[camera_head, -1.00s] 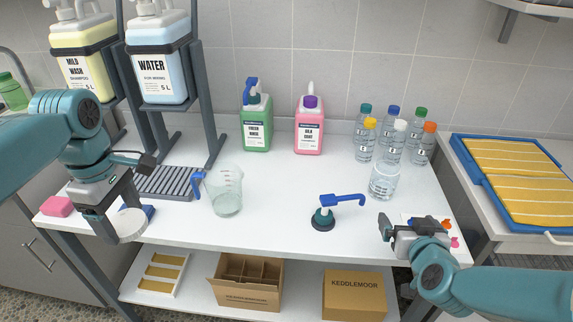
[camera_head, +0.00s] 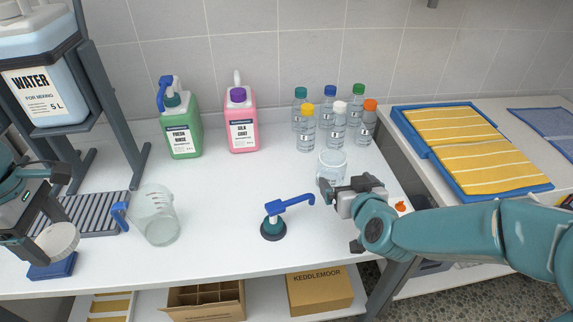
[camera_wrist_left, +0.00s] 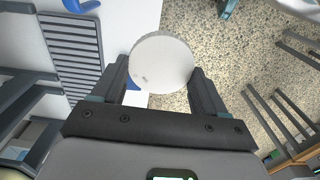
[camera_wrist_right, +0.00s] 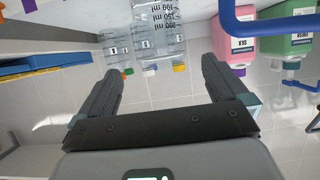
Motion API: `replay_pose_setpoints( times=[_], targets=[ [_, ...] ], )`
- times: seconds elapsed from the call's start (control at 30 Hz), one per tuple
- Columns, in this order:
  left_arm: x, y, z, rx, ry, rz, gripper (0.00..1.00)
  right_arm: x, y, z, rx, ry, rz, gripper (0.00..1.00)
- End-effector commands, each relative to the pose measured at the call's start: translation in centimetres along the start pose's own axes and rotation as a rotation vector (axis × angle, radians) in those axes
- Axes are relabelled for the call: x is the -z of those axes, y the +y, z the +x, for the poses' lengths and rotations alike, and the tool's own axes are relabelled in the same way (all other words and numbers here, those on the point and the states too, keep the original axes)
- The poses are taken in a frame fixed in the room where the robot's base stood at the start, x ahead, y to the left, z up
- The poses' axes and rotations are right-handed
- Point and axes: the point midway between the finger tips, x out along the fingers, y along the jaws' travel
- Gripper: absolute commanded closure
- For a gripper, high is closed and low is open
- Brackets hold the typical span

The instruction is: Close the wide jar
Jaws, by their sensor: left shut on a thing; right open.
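The wide jar (camera_head: 331,166) is a clear, open-looking jar standing upright on the white table, in front of the small bottles. My right gripper (camera_head: 333,189) is open just in front of it; in the head view its fingers overlap the jar's lower edge. In the right wrist view a clear wall with ml marks (camera_wrist_right: 158,14) lies ahead of the open fingers (camera_wrist_right: 160,65), with nothing between them. My left gripper (camera_head: 45,238) is shut on a round white lid (camera_head: 60,239), which also shows flat between its fingers in the left wrist view (camera_wrist_left: 161,62).
A pump with a blue spout (camera_head: 274,222) stands left of my right gripper. A measuring jug (camera_head: 160,220) stands further left, near a grey rack (camera_head: 95,213). Several capped bottles (camera_head: 306,130) stand behind the jar.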

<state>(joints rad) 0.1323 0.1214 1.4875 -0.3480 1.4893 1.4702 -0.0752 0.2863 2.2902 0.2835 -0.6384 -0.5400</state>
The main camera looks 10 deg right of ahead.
Motion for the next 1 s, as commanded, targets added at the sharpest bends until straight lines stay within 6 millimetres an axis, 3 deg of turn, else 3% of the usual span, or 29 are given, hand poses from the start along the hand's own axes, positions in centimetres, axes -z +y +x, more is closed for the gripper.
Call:
replay_pose_setpoints(
  times=[0.27, 0.63, 1.0],
  targets=[
    [0.0, -0.3, 0.0, 0.000, 0.000, 0.000, 0.59, -0.2, 0.0, 0.4, 0.000, -0.001, 0.000, 0.00],
    [0.0, -0.1, 0.0, 0.000, 0.000, 0.000, 0.59, -0.1, 0.0, 6.3, 0.000, -0.001, 0.000, 0.00],
    [0.0, 0.1, 0.0, 0.001, 0.000, 0.000, 0.59, 0.0, 0.0, 7.0, 0.000, 0.000, 0.000, 0.00]
  ],
)
